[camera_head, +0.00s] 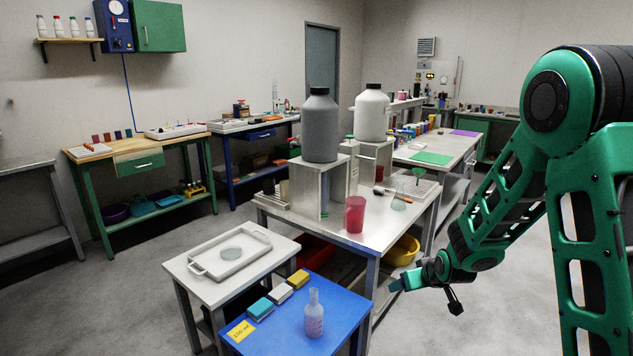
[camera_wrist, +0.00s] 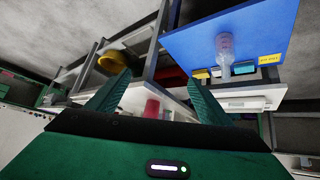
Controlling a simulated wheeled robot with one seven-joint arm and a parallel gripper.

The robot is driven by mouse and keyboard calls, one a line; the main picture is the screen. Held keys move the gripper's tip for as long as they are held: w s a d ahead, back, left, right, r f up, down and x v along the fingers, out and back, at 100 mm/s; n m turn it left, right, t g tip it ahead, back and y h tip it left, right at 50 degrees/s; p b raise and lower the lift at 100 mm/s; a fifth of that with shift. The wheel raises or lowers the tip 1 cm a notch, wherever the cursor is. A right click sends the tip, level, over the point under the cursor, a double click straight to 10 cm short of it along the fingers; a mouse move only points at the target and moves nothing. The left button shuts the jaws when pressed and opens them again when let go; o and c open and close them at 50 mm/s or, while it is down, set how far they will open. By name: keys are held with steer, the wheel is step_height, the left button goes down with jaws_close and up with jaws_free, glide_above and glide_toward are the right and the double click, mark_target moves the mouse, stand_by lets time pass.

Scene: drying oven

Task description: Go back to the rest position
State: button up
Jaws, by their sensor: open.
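My gripper (camera_head: 396,286) is at the right of the tables in the head view, beside the front edge of the white table. In the wrist view its two green fingers (camera_wrist: 160,98) stand wide apart with nothing between them. My green arm fills the right side of the head view. A clear bottle with a pinkish lower part (camera_head: 314,315) stands upright on the blue table (camera_head: 345,296); it also shows in the wrist view (camera_wrist: 225,52). The gripper is apart from the bottle and both tables.
A red cup (camera_head: 355,214) stands on the white table (camera_head: 375,236), near a dark grey jar (camera_head: 320,125). A yellow bowl (camera_head: 403,250) is below. Floor at the front right is open.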

steer(key=s+d+r+m+g+h, duration=0.1)
steer(key=s+d+r, duration=0.25)
steer(key=s, duration=0.25)
steer(key=s+d+r+m+g, duration=0.2)
steer(key=s+d+r, duration=0.1)
steer(key=s+d, duration=0.25)
steer(key=s+d+r+m+g+h, duration=0.1)
steer(key=s+d+r, duration=0.25)
steer(key=s, duration=0.35)
steer(key=s+r+m+g, duration=0.2)
steer(key=s, duration=1)
steer(key=s+d+r+m+g+y, duration=0.1)
steer(key=s+r+m+g, duration=0.1)
steer(key=s, duration=1)
steer(key=shift+d+r+m, duration=0.25)
steer(key=shift+r+m, duration=0.1)
steer(key=shift+m, duration=0.05)
